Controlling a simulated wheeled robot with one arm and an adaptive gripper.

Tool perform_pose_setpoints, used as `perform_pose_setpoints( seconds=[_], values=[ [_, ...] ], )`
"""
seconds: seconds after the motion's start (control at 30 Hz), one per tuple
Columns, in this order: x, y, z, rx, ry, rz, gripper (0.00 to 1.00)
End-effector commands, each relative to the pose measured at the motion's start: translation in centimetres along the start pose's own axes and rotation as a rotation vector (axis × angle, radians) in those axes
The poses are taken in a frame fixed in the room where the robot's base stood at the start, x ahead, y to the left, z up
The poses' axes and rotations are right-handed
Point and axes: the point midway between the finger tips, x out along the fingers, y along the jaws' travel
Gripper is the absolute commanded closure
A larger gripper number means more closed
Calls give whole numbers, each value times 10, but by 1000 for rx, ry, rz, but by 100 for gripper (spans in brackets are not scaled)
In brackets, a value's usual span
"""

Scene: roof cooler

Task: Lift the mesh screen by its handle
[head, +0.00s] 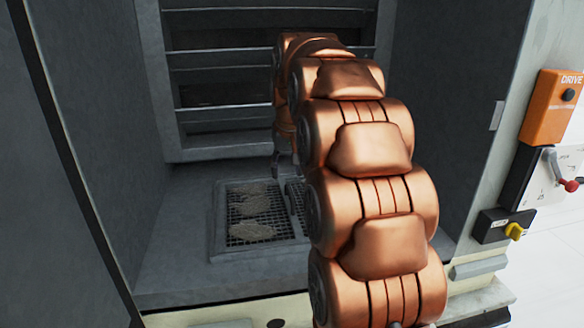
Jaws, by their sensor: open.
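The mesh screen (258,232) lies in a frame on the floor of the grey cabinet, with pale debris (254,204) on it. My arm covers its right part. My gripper (283,190) points down from the end of my copper arm, over the middle of the screen. Its fingers look open, with nothing seen between them. Whether the fingertips touch the screen or its handle cannot be told. I cannot make out the handle clearly.
Louvre slats (230,100) line the cabinet's back. Side walls stand close on the left (90,120) and right. An orange drive box (551,108), a red-knobbed lever (570,185) and a yellow knob (515,231) are on the right outer face. The floor left of the screen is clear.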

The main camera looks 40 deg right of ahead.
Motion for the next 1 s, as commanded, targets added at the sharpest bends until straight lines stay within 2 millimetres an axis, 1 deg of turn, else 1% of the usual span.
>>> perform_pose_setpoints(
  seconds=[0.03, 0.1, 0.2, 0.33, 0.47, 0.67, 1.0],
  values=[
    [4, 6, -6, 10, 7, 3, 50],
    [4, 11, -13, 18, 16, 6, 50],
    [3, 15, -18, 24, 25, 8, 50],
    [8, 16, -18, 25, 25, 9, 50],
    [18, 16, -18, 25, 22, 9, 50],
    [45, 16, -18, 24, 23, 9, 50],
    [100, 16, -19, 24, 21, 8, 50]
  ],
)
